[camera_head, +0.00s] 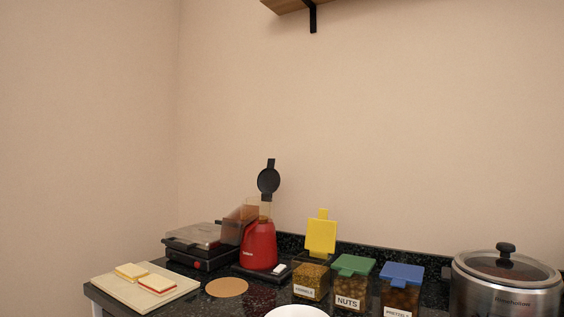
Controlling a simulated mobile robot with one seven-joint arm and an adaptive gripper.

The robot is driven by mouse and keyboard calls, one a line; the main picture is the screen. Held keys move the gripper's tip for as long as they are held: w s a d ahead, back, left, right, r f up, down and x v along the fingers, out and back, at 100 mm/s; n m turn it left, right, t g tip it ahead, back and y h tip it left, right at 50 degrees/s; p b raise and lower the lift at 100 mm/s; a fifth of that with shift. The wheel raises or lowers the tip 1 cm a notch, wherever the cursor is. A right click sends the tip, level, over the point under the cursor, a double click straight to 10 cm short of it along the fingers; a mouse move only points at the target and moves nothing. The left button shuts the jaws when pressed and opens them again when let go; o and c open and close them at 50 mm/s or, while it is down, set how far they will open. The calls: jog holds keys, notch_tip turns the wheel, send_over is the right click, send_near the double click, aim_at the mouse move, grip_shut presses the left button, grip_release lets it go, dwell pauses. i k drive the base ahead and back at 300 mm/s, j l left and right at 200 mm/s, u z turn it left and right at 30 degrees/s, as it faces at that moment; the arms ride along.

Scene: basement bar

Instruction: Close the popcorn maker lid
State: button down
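The popcorn maker (259,247) is a red machine on a dark base at the back of the counter, left of centre. A translucent brown chute (240,222) sticks out to its left. Its black round lid (268,182) stands upright above the body, so it is open. A clear section shows between the red body and the lid. My gripper is not in view.
A black grill (199,246) stands to the left, with sandwiches on a board (114,295) in front. A brown disc (227,287) lies before the popcorn maker. To the right stand a kernels jar with raised yellow lid (320,237), green-lidded nuts jar (350,283), blue-lidded jar (400,290) and steel cooker (506,282).

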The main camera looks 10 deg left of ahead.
aim_at(269, 181)
jog(key=i+j+z, duration=0.1)
jog(key=j, duration=0.3)
jog(key=i+j, duration=0.2)
jog(key=j, duration=0.15)
jog(key=i+j+z, duration=0.15)
jog(key=j, duration=0.25)
jog(key=i+j, duration=0.1)
jog(key=j, duration=0.3)
jog(key=i+j, duration=0.15)
jog(key=j, duration=0.25)
jog(key=i+j, duration=0.1)
jog(key=j, duration=0.3)
jog(key=i+j, duration=0.15)
jog(key=j, duration=0.25)
jog(key=i+j+z, duration=0.1)
jog(key=j, duration=0.3)
jog(key=i+j, duration=0.15)
jog(key=j, duration=0.25)
